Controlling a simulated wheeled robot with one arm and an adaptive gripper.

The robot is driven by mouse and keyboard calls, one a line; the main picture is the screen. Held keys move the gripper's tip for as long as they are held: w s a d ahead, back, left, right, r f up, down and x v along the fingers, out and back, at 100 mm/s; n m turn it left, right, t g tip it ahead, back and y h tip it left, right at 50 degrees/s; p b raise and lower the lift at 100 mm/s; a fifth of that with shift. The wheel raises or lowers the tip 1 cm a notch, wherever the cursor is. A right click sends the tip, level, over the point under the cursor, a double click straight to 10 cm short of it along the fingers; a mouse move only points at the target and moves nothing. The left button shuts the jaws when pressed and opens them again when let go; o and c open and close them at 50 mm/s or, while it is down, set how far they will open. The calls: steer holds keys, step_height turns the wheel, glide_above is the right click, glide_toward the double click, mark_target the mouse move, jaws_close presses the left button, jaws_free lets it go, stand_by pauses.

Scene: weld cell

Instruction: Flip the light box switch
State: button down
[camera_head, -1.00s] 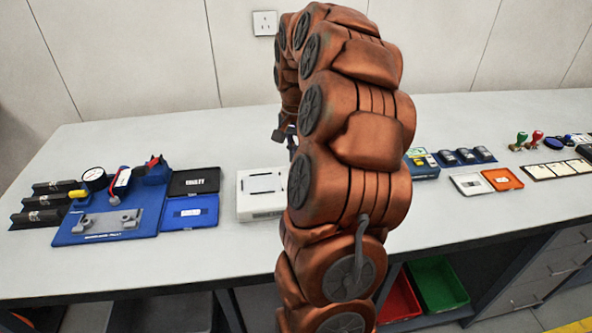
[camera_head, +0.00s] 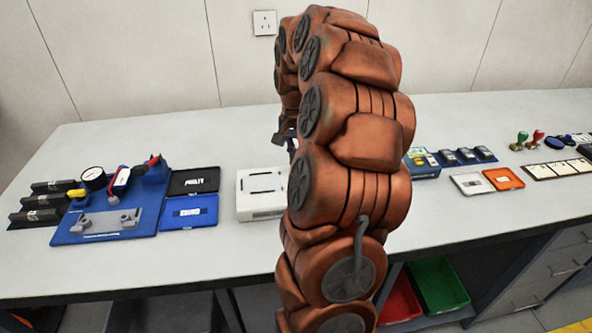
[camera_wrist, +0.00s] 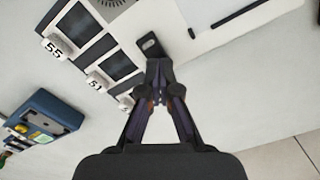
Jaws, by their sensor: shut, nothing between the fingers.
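The white light box (camera_head: 262,190) sits on the bench, its right side hidden behind my arm. In the wrist view, a white panel (camera_wrist: 215,15), apparently its top, shows dark slots. A small black switch-like piece (camera_wrist: 151,44) lies at its near edge, just ahead of my fingertips. My gripper (camera_wrist: 158,68) is shut and empty, its tips close to that black piece. I cannot tell whether they touch it, or which way the piece is set. In the head view only a dark part of my gripper shows beside my arm, above the box.
Dark frames with number tags (camera_wrist: 97,80) lie left of the fingers in the wrist view, near a blue device (camera_wrist: 45,115). In the head view, a blue fixture (camera_head: 110,215) and an open blue case (camera_head: 190,212) stand left. An orange tray (camera_head: 503,179) lies right. Bare bench lies in front.

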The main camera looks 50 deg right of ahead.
steer(key=shift+f+b, duration=0.4)
steer(key=shift+f, duration=0.3)
stand_by(0.4)
steer(key=shift+r, duration=0.15)
steer(key=shift+r+p, duration=0.6)
steer(key=shift+r, duration=2.75)
